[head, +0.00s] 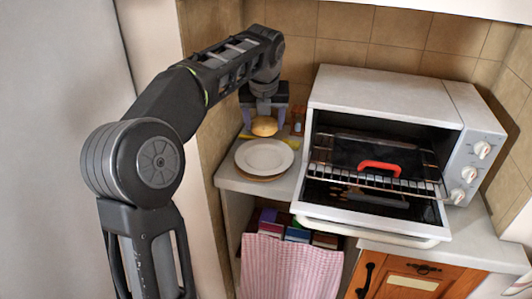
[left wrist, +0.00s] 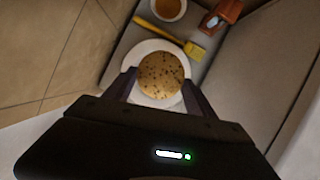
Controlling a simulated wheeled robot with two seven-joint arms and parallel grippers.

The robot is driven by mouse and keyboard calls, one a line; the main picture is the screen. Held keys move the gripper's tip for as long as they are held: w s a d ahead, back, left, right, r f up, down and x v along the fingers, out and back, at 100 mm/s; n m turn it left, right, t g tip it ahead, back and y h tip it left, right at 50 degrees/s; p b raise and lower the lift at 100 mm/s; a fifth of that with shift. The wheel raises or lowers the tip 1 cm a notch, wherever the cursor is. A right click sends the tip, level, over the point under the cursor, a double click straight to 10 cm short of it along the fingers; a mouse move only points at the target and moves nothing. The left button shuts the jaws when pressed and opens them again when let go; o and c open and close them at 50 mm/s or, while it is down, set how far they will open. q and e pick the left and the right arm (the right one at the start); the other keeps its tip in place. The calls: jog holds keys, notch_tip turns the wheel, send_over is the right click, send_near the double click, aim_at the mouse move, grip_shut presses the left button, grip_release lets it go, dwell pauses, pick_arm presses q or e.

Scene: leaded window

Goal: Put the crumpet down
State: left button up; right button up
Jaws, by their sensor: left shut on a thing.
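The crumpet (head: 264,126) is round and golden brown. My left gripper (head: 264,117) is shut on it, behind and above the white plate (head: 264,156) in the head view. In the left wrist view the crumpet (left wrist: 161,75) shows a brown, pitted top between the two fingers of the left gripper (left wrist: 160,82). There the plate (left wrist: 140,58) appears beneath it, its rim showing around the crumpet. I cannot tell whether the crumpet touches the plate. My right gripper is in neither view.
A white toaster oven (head: 385,95) stands open at the right, with a wire rack and a red-handled item (head: 380,167). A yellow-handled brush (left wrist: 172,38), a small bowl (left wrist: 168,9) and an orange-brown object (left wrist: 228,10) lie near the plate. A striped cloth (head: 290,265) hangs below the counter.

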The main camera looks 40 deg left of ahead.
pick_arm(q)
send_over(264, 159)
jog(key=s, duration=0.1)
jog(key=shift+s+d+f+b, duration=0.15)
jog(key=shift+d+f, duration=0.1)
jog(key=shift+f, duration=1.3)
jog(key=shift+w+d+f+b, duration=0.1)
jog(key=shift+d+f+b, duration=0.1)
jog(key=shift+f, duration=1.35)
jog(key=shift+f, duration=1.9)
jog(key=shift+s+f, duration=0.1)
jog(key=o, duration=1.3)
jog(key=shift+o, duration=0.2)
jog(key=v, duration=1.2)
